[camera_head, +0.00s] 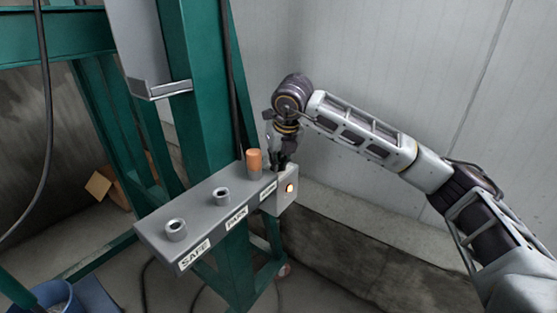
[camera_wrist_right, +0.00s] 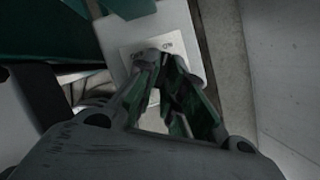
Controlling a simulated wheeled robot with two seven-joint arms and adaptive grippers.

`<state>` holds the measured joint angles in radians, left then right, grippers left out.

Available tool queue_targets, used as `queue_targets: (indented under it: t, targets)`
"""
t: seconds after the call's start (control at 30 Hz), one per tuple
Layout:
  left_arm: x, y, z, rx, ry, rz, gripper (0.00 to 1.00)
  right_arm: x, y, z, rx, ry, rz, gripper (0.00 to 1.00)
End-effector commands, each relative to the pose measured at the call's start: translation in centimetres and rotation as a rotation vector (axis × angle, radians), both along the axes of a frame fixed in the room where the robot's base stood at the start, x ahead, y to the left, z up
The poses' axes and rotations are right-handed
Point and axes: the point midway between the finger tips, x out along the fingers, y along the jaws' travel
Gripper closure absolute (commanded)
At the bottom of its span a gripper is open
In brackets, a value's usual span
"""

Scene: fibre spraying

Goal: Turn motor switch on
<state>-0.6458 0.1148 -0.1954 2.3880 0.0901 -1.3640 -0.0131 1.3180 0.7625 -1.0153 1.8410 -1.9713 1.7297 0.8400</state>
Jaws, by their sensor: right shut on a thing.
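My right gripper (camera_head: 281,158) points down at the top of the box. In the wrist view its fingertips (camera_wrist_right: 164,62) close together over the plate, shut on the switch knob, which they mostly hide; its turned position cannot be told. My left gripper is not in view.
The grey shelf (camera_head: 205,211) has holders labelled SAFE and PARK, and an orange cylinder (camera_head: 254,163) stands close left of my gripper. A green post (camera_head: 200,95) rises behind the shelf. A blue bucket (camera_head: 53,298) is at lower left. A pale wall is behind my right arm.

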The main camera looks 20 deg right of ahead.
Motion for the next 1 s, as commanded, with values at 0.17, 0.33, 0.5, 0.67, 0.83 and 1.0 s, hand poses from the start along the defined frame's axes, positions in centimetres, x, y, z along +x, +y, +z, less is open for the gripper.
queue_targets:
  t: [0.17,0.33,0.5,0.67,0.83,1.0]
  targets:
    - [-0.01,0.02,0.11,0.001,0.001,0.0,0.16,0.02,0.0,0.03,-0.002,0.0,-0.035,1.0]
    - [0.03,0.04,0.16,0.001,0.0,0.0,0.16,0.01,0.0,0.02,0.0,0.0,-0.047,1.0]
    - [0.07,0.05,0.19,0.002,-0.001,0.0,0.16,0.02,0.0,0.01,0.0,0.0,-0.047,1.0]
    - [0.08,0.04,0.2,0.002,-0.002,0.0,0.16,0.02,0.0,0.01,0.0,0.0,-0.045,0.82]
    - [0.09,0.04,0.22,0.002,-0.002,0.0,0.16,0.01,0.01,-0.01,0.0,0.0,-0.044,0.68]
    - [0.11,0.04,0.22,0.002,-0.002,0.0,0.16,0.01,0.03,-0.01,0.0,0.001,-0.043,0.68]
